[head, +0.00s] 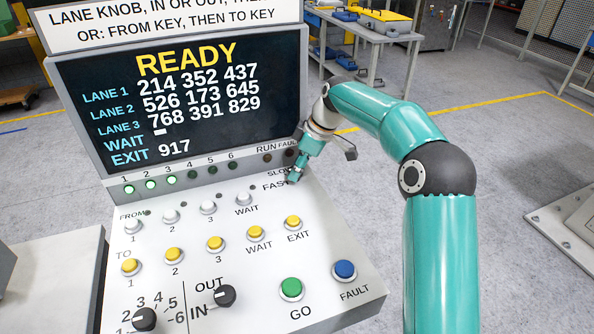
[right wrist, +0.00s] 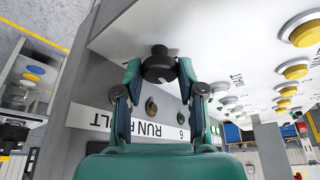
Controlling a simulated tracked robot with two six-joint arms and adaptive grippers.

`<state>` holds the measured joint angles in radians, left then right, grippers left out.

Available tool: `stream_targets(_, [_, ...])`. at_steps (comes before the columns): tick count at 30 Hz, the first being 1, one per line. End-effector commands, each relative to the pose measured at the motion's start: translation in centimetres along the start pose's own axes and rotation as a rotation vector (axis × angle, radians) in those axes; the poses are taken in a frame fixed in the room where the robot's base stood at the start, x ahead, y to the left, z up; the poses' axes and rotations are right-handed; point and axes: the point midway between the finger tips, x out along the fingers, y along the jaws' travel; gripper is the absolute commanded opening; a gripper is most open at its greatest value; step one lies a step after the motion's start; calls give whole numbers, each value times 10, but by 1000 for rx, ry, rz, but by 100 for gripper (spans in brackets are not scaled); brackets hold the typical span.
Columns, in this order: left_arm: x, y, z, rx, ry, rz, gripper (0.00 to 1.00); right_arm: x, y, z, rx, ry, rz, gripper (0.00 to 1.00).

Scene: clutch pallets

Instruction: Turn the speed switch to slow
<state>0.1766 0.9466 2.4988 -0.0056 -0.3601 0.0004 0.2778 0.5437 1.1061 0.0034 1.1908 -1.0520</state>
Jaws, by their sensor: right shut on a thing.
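The speed switch is a black knob (right wrist: 159,65) on the console's sloped panel, seen at the top middle of the right wrist view. My right gripper (right wrist: 158,76) is shut on it, one finger on each side. In the head view my right gripper (head: 293,175) covers the switch beside the SLOW and FAST labels. Part of the SLOW label is hidden, so I cannot tell which way the switch points. My left gripper is not in view.
The console's screen (head: 180,95) reads READY above several lane rows. White keys (head: 171,216), yellow keys (head: 215,244), a green GO button (head: 291,289), a blue FAULT button (head: 344,270) and two black knobs (head: 225,295) share the panel. Open floor lies right of the console.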

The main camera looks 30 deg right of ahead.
Motion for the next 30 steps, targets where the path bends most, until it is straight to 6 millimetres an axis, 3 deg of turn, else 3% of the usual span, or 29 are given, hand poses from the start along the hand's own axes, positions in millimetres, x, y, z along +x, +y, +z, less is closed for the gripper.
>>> stream_targets(12, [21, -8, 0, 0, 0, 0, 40, 0, -2, -1, 350, 4, 154, 4])
stream_targets(30, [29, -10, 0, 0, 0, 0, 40, 0, -4, -4, 732, 5, 309, 4])
